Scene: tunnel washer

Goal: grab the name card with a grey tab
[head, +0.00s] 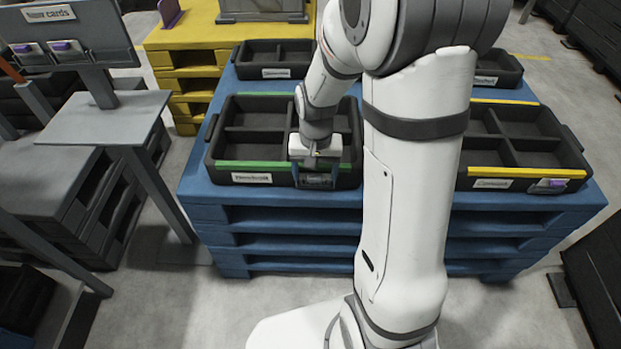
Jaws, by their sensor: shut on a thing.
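My gripper (318,181) points down at the front wall of the front left black tray (222,163), which has green edge strips. It is shut on a small greyish piece, apparently a name card, at the right part of that wall. The fingers mostly hide this piece, and its tab colour cannot be made out. A name card with a purple tab (550,184) sits on the front wall of the yellow-edged tray (470,172) at the right. Two more cards with purple tabs, one left (22,48) and one right (62,46), are on the grey card board (100,45).
The trays stand on a stack of blue pallets (290,218). More black trays stand behind, one at the back left (275,73). A grey stand with a shelf (100,118) is at the left, and yellow pallets (190,58) are behind it. Grey floor is clear in front.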

